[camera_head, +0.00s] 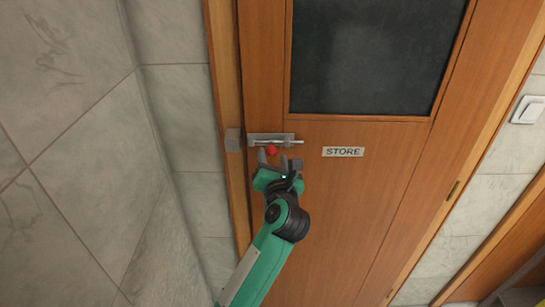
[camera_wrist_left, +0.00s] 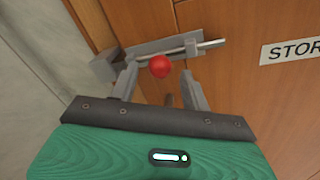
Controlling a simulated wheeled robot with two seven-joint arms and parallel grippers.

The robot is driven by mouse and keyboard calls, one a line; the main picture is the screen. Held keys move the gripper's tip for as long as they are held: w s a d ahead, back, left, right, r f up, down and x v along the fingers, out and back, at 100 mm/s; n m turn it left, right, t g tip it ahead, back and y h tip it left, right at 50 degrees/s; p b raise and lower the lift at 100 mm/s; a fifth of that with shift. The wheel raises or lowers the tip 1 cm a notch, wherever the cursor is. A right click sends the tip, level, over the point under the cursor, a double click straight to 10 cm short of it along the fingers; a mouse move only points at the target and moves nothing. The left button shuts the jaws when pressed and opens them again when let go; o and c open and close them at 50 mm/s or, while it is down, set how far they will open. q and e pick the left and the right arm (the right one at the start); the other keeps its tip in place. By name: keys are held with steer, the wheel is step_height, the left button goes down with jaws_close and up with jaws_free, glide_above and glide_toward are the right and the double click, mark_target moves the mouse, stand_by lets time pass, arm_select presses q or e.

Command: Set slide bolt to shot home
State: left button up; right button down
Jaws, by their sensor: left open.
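The slide bolt (camera_head: 287,142) is a thin metal rod on a grey plate fixed to the wooden door, with its right end sticking out past the plate. A red knob (camera_head: 271,150) hangs from the rod; it also shows in the left wrist view (camera_wrist_left: 160,66). A grey keeper block (camera_head: 233,139) sits on the door frame to the left of the plate. My left gripper (camera_head: 280,160) is open just below the bolt. In the left wrist view its fingertips (camera_wrist_left: 159,73) stand either side of the knob, with gaps showing. My right gripper is out of view.
The door (camera_head: 350,215) has a dark window pane (camera_head: 375,55) and a STORE sign (camera_head: 343,152) right of the bolt. A tiled wall (camera_head: 80,180) stands close on the left. A white light switch (camera_head: 528,110) is on the right wall.

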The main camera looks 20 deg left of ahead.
mark_target(256, 143)
arm_select(q)
steer(key=shift+w+a, duration=0.3)
steer(key=shift+w, duration=0.4)
jaws_close()
steer(key=shift+s+a+r+p, duration=0.1)
steer(key=shift+s+a+p, duration=0.15)
steer(key=shift+a, duration=0.35)
steer(key=shift+s+a+f+p, duration=0.1)
steer(key=shift+a+p, duration=0.15)
steer(key=shift+a, duration=0.3)
steer(key=shift+s+a+r+p, duration=0.1)
steer(key=shift+s+a+p, duration=0.15)
steer(key=shift+a, duration=0.45)
steer(key=shift+w, duration=0.1)
